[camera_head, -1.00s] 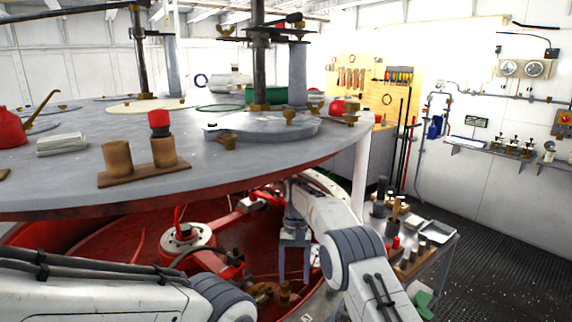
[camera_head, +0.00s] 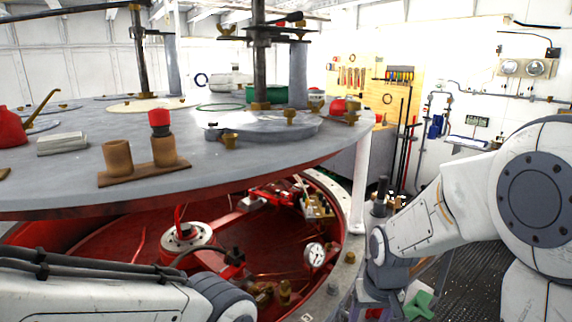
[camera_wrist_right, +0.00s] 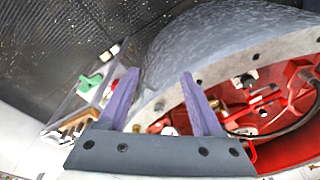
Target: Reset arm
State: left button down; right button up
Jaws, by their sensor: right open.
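My right gripper (camera_wrist_right: 162,100) is open and empty in the right wrist view, its two purple-grey fingers apart. The curved grey flange of the red vessel (camera_wrist_right: 228,62) and its red interior show behind and between the fingers. In the head view my right arm (camera_head: 460,215) reaches in from the right, its wrist low beside the vessel's flange (camera_head: 340,275); I cannot make out the finger gap there. My left arm (camera_head: 110,295) lies along the bottom left, its gripper out of view.
The large grey round deck (camera_head: 70,180) carries wooden cylinders (camera_head: 117,158), a red can (camera_head: 10,128) and a grey block (camera_head: 62,144). Under it, a dial gauge (camera_head: 314,255) sits in the red vessel. A green object (camera_head: 418,304) lies at the lower right, partly hidden by my arm.

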jog(key=s+d+f, duration=0.1)
jog(key=s+d, duration=0.1)
jog(key=s, duration=0.5)
jog(key=s+a+r+n+g, duration=0.1)
jog(key=s+a+r+n, duration=0.2)
jog(key=s+a, duration=0.3)
jog(key=s+a+r+n, duration=0.3)
jog(key=s+a+n, duration=0.1)
jog(key=s+a, duration=0.3)
jog(key=shift+a+g+y, duration=0.4)
jog(key=shift+a, duration=0.15)
